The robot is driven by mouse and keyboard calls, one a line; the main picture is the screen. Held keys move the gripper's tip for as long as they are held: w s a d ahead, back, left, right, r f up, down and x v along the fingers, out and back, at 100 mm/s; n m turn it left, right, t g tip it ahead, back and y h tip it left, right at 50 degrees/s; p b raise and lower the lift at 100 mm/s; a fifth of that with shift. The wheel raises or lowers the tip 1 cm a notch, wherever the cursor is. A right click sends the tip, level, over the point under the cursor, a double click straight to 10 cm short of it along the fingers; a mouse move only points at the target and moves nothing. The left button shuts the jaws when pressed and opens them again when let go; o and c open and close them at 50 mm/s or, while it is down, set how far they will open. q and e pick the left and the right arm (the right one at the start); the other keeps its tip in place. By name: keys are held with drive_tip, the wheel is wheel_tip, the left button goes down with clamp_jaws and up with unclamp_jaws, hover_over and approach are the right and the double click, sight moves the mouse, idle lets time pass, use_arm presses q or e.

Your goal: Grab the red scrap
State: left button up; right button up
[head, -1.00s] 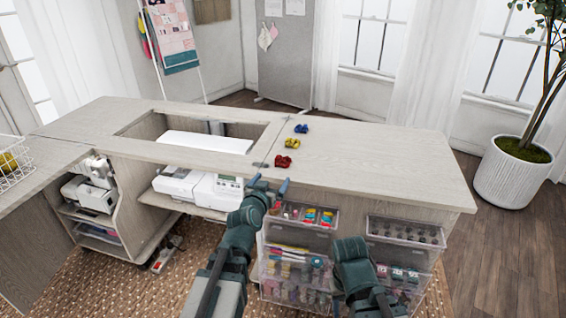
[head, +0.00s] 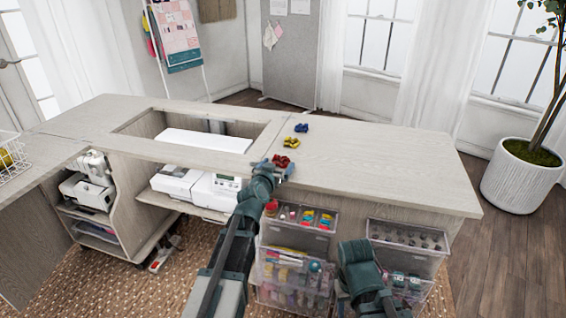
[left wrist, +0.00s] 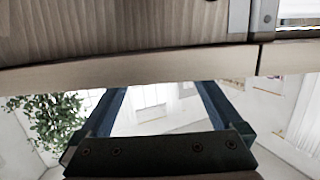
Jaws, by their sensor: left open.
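The red scrap (head: 281,160) is a small crumpled piece on the cabinet top, near the front edge and right of the machine opening. My left gripper (head: 278,167) is open at the front edge of the top, just in front of the red scrap and partly overlapping its lower side in the head view. I cannot tell whether they touch. In the left wrist view the two blue fingers (left wrist: 162,100) are apart with nothing between them, and the red scrap is not visible. My right gripper (head: 358,255) is low before the drawers; its fingertips do not show.
A yellow scrap (head: 291,141) and a blue scrap (head: 301,128) lie behind the red one. The cabinet top (head: 390,165) is clear to the right. Clear drawers (head: 405,236) stand below the front edge. A white sewing machine (head: 215,188) sits on the lower shelf at left.

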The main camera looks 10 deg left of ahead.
use_arm(q)
drive_tip(key=shift+w+f, duration=0.2)
drive_tip(key=shift+w, duration=0.45)
drive_tip(key=shift+s, duration=0.1)
drive_tip(key=shift+c, duration=0.4)
drive_tip(key=c, duration=1.2)
drive_tip(key=shift+c, duration=0.2)
